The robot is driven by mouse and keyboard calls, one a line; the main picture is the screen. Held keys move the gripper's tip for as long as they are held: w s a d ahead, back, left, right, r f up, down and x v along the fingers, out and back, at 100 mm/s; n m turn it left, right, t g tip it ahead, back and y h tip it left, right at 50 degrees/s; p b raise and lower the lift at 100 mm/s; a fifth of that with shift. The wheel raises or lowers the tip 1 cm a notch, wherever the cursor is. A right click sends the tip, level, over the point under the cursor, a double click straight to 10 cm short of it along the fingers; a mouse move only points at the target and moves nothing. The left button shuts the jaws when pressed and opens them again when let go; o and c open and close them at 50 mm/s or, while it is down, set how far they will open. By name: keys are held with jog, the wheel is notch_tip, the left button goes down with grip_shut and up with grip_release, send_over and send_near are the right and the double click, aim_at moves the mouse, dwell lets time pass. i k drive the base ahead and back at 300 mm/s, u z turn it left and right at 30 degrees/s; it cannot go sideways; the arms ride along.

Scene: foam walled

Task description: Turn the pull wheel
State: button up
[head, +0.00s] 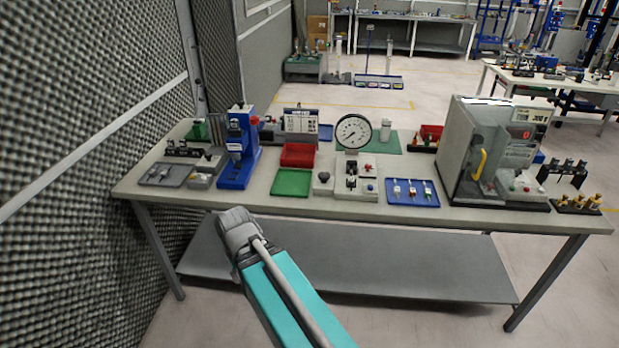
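I cannot pick out the pull wheel for certain. A dark round knob (324,177) sits on a small pale box left of the round dial gauge (353,132), and it may be the wheel. The gauge stands upright at the middle of the bench, above a pale block (356,187) with small red and dark parts. My arm, with a turquoise link and a grey joint, reaches up from the bottom to just in front of the bench's front edge. No gripper fingers show, so my gripper is not visible.
The bench (450,217) carries a blue press (238,150), a red bin (297,155), a green tray (291,182), a blue tray (412,192) and a grey cabinet (468,145) with a yellow handle. A foam wall (80,150) stands close on the left.

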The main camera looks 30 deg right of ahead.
aim_at(324, 176)
jog(key=u, duration=1)
jog(key=i, duration=0.65)
jog(key=z, duration=2.3)
